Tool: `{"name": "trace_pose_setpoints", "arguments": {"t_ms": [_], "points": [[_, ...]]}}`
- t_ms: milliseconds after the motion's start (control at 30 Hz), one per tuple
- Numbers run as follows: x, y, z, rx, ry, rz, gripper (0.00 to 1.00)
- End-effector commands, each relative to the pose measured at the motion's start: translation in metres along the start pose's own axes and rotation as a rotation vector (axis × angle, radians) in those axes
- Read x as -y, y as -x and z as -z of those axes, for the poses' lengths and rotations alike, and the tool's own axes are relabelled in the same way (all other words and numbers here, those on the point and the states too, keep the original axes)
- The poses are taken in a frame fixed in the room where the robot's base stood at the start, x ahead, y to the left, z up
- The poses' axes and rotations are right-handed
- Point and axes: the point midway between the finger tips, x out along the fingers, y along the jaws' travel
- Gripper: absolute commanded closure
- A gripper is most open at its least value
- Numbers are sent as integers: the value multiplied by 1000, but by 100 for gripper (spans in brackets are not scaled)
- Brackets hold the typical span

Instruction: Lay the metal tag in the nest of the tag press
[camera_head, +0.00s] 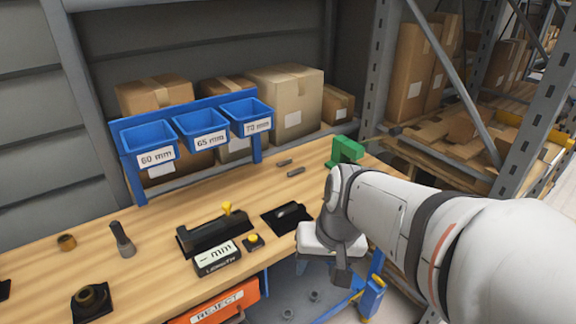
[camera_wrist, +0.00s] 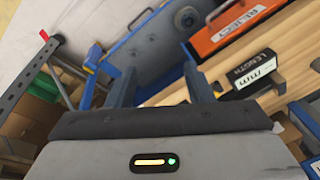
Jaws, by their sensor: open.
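A green device (camera_head: 345,152), possibly the tag press, stands at the bench's far right; my arm partly covers its lower side and I cannot make out a nest. A grey piece (camera_head: 290,210) rests on a black pad beside my arm. My gripper (camera_wrist: 160,88) is open, with nothing between its fingers. In the head view it hangs past the bench's front edge, at the right, beside blue framework.
A black gauge (camera_head: 205,238) with a yellow knob and a LENGTH display (camera_head: 217,259) stand mid-bench. Blue bins (camera_head: 199,128) marked 60, 65 and 70 mm hang behind. An orange REJECT drawer (camera_head: 215,307) is under the front edge. Shelf uprights stand at the right.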

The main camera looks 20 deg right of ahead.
Motion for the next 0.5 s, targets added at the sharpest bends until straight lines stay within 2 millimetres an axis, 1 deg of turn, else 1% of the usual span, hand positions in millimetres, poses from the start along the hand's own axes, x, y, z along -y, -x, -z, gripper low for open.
{"name": "trace_pose_setpoints", "arguments": {"t_ms": [33, 67, 100, 167, 200, 267, 300, 367, 400, 467, 500], "points": [[-1, -14, 4, 36, -140, 56, 53], [1, -20, 8, 55, -233, 97, 53], [3, -27, 15, 83, -368, 156, 53], [5, -38, 29, 124, -584, 252, 53], [5, -44, 40, 150, -731, 317, 53], [1, -52, 60, 184, -949, 419, 53], [-4, -56, 75, 205, -1095, 488, 53], [-16, -62, 99, 231, -1309, 594, 53], [-27, -65, 115, 246, -1445, 667, 53], [-47, -70, 138, 266, -1638, 774, 53], [-62, -72, 152, 275, -1753, 844, 53]]}}
